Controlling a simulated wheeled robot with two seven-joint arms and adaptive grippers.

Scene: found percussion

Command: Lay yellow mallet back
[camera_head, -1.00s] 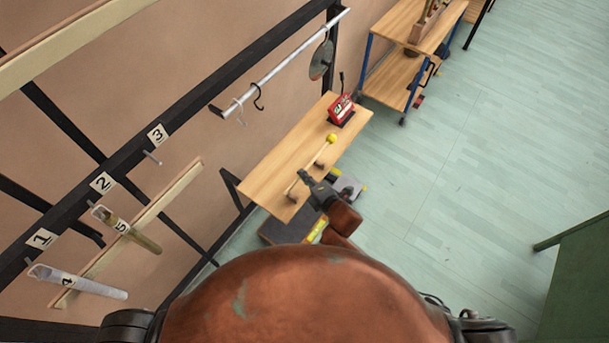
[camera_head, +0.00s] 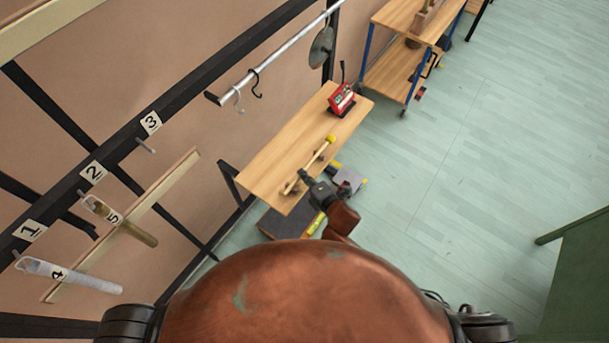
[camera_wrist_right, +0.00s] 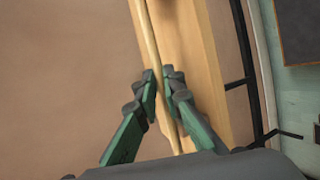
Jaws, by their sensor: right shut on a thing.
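The yellow mallet has a yellow ball head (camera_head: 331,138) and a thin pale wooden handle (camera_head: 315,158). It lies along the wooden shelf (camera_head: 268,168) in the head view, at or just above two small brown rests (camera_head: 321,158). I cannot tell whether it touches them. My right gripper (camera_head: 304,176) is shut on the handle near its lower end. In the right wrist view the handle (camera_wrist_right: 150,40) passes between the green and grey fingers (camera_wrist_right: 159,84). The mallet head is out of that view. My left gripper is not in view.
A red device (camera_head: 341,100) stands at the shelf's far end. A rail with hooks (camera_head: 257,84) and a metal disc (camera_head: 321,52) is above, by the wall. Numbered tubes (camera_head: 70,275) hang at left. Grey-yellow items (camera_head: 347,178) lie below the shelf. Open floor is at right.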

